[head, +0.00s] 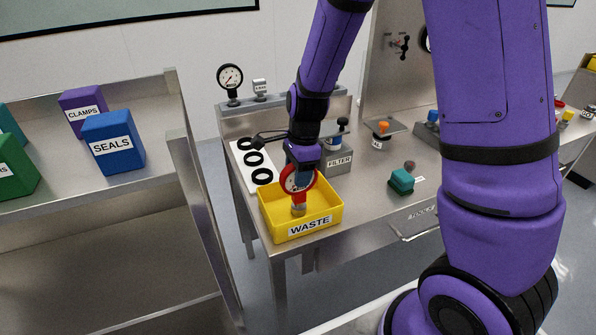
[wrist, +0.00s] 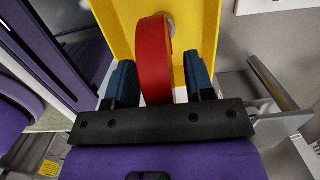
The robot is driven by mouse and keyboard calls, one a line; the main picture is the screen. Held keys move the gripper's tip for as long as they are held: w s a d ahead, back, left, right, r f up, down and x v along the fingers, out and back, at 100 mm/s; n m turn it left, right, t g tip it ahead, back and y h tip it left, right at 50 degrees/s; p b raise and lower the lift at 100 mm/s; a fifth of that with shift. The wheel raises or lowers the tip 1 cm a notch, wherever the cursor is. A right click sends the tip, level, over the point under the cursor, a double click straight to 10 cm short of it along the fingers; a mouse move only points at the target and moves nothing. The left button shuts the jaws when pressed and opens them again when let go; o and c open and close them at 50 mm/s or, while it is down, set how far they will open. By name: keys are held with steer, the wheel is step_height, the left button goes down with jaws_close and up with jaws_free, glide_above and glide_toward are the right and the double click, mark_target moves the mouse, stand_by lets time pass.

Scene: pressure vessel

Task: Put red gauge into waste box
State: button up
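The red gauge (head: 298,182) is upright inside the yellow waste box (head: 333,215), its round face and short metal stem showing in the head view. The stem's lower end appears at or close to the box floor; I cannot tell whether it touches. My gripper (head: 301,164) is directly above, pointing down. In the wrist view the red gauge (wrist: 153,60) lies between the two blue fingertips, with a visible gap on the right side. My gripper (wrist: 160,80) looks open around it. The yellow waste box (wrist: 205,30) shows behind the gauge.
A white mat (head: 238,158) with black rings lies left of the box. The grey filter holder (head: 339,160) stands close behind. A green block (head: 401,181) sits to the right. Another gauge (head: 230,79) stands on the back ledge. A shelf with a blue seals box (head: 112,143) is at left.

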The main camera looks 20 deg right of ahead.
steer(key=r, duration=0.4)
steer(key=d+r, duration=0.1)
steer(key=r, duration=0.6)
steer(key=shift+d+r, duration=0.2)
steer(key=shift+r, duration=0.2)
steer(key=s+d+r+n+t, duration=0.2)
steer(key=s+r+n, duration=0.5)
steer(key=s+n, duration=0.2)
steer(key=s+d+r+n+t+h, duration=0.1)
steer(key=s+d+r+n+t, duration=0.2)
steer(key=s+r+n, duration=0.4)
steer(key=s+n, duration=0.2)
steer(key=s, duration=0.4)
steer(key=shift+d+r, duration=0.35)
